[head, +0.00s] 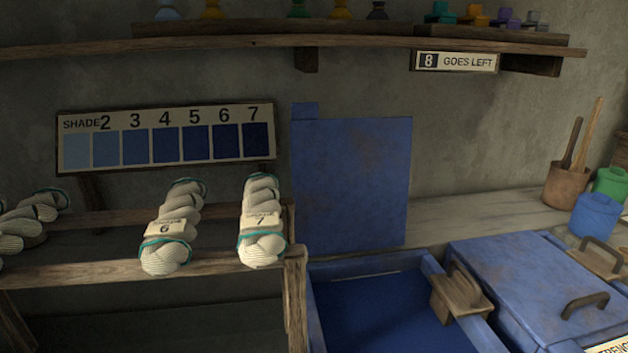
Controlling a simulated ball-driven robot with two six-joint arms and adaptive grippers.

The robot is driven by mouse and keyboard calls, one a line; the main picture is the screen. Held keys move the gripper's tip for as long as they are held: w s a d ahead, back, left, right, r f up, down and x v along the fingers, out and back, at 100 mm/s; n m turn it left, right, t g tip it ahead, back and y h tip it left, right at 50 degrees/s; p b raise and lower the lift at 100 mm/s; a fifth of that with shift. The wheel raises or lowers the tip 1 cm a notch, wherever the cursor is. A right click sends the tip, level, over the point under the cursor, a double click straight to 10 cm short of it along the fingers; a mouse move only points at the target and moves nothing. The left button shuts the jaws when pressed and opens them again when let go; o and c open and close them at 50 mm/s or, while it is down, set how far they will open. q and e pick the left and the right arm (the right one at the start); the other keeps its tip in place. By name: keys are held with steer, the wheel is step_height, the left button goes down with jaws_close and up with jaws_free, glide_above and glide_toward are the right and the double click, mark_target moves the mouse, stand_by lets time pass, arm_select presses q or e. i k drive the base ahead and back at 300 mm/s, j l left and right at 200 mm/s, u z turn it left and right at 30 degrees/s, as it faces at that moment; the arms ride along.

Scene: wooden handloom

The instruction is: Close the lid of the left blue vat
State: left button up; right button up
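The left blue vat (432,266) stands open at the bottom centre, with dark blue liquid (375,310) inside. Its lid (352,185) is a flat, scuffed blue panel standing upright at the back of the vat, close to the wall. A small blue tab (304,111) sticks up at the lid's top left corner. A wooden block with a curved handle (461,292) sits at the vat's right rim. The front of the vat is cut off by the lower picture edge. Neither of my grippers is in view.
A second blue vat (520,275) to the right is closed, with a dark handle (585,305) on top. A wooden rack (296,300) with pale yarn skeins (262,220) stands just left of the open vat. A shelf (300,41) runs above.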

mark_target(351, 175)
steer(key=k+j+u, duration=0.15)
steer(key=u, duration=0.2)
steer(key=k+j+u, duration=0.15)
steer(key=j+u, duration=0.25)
